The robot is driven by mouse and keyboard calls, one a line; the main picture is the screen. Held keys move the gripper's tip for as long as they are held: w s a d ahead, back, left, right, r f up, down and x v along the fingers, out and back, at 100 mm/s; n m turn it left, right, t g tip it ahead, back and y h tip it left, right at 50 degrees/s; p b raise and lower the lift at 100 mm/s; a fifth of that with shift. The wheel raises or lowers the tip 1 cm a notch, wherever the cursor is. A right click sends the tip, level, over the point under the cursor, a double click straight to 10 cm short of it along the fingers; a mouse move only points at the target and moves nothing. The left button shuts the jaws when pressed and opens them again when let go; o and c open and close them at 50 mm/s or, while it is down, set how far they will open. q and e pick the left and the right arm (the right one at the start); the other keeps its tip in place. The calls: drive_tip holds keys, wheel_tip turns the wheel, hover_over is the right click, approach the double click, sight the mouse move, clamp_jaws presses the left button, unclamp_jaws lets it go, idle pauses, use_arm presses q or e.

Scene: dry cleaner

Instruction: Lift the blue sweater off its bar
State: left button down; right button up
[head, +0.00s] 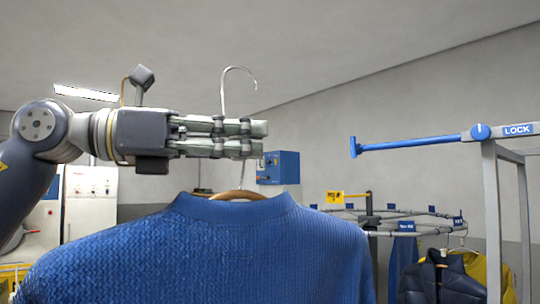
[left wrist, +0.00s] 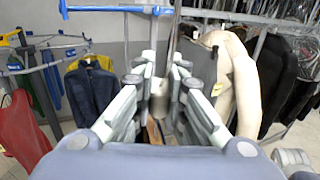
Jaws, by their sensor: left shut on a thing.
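The blue sweater (head: 210,255) hangs upright on a hanger with a brown wooden top (head: 236,195) and a thin metal hook (head: 224,90). My left gripper (head: 262,138) comes in from the left and is shut on the hook's shank, above the collar. The hook's curve stands free above the fingers and touches no bar. The blue bar (head: 400,146) is to the right, apart from the hook, with nothing hanging on it. In the left wrist view, the fingers (left wrist: 158,88) close ahead, with part of the hanger wood (left wrist: 153,132) below. My right gripper is not in view.
A grey frame (head: 491,200) with a LOCK sign (head: 517,130) carries the blue bar. Behind it, a rail holds a dark puffer jacket (head: 440,280) and a yellow garment. In the left wrist view, a cream garment (left wrist: 236,80) hangs close on the right.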

use_arm(q)
drive_tip(key=s+a+b, duration=0.2)
drive_tip(key=s+a, duration=0.2)
drive_tip(key=a, duration=0.1)
drive_tip(key=shift+a, duration=0.25)
idle(0.4)
